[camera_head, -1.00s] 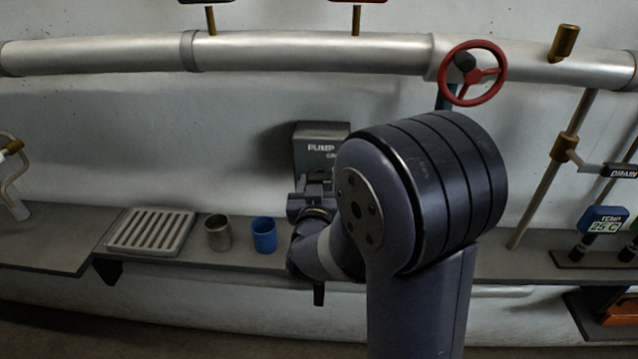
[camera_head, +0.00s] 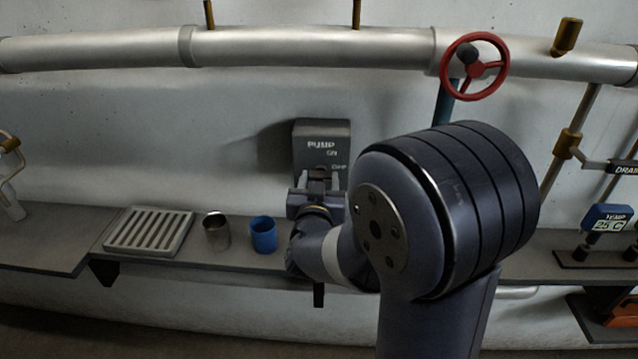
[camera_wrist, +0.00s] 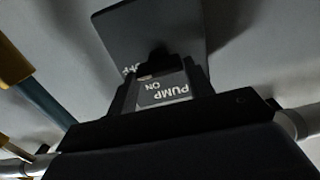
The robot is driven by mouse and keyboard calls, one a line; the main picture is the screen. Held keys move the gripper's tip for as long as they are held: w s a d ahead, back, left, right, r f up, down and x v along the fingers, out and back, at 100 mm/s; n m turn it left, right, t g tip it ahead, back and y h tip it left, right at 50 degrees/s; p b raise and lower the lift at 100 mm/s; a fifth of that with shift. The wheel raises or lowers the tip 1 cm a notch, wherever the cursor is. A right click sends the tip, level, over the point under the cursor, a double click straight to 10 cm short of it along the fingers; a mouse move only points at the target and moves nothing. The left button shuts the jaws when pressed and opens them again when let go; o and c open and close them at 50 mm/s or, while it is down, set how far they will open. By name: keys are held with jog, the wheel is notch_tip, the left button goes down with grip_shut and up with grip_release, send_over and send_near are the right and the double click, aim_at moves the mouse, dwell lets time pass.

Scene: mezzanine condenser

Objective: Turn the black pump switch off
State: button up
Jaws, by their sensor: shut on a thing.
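The grey pump box (camera_head: 310,133) is on the wall above the shelf, lettered PUMP, ON and OFF. My gripper (camera_head: 322,180) is at the lower part of its face, with the fingers pointing at the box. In the wrist view the box (camera_wrist: 185,25) appears upside down, and my gripper (camera_wrist: 160,66) has its fingers on either side of a small dark switch (camera_wrist: 160,53). The fingers are shut on the switch. Its exact angle is hard to tell in the shadow, and in the head view the fingers hide most of it.
A blue cup (camera_head: 263,236), a metal cup (camera_head: 216,232) and a slatted rack (camera_head: 148,232) stand on the shelf left of my gripper. A red handwheel (camera_head: 474,67) is on the pipe (camera_head: 310,52) above. A temperature gauge (camera_head: 606,220) stands at the right.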

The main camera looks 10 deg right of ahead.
jog(key=o, duration=1)
jog(key=shift+s, duration=0.1)
jog(key=b+v, duration=0.1)
jog(key=v, duration=0.9)
jog(key=shift+s+a, duration=0.15)
jog(key=shift+s, duration=0.15)
jog(key=p+x, duration=0.1)
jog(key=x, duration=1)
jog(key=shift+r+p, duration=0.1)
jog(key=shift+p, duration=0.45)
jog(key=shift+n+p, duration=0.35)
jog(key=shift+n, duration=0.25)
jog(key=shift+s, duration=0.1)
jog(key=shift+f+b, duration=0.25)
jog(key=shift+b, duration=0.3)
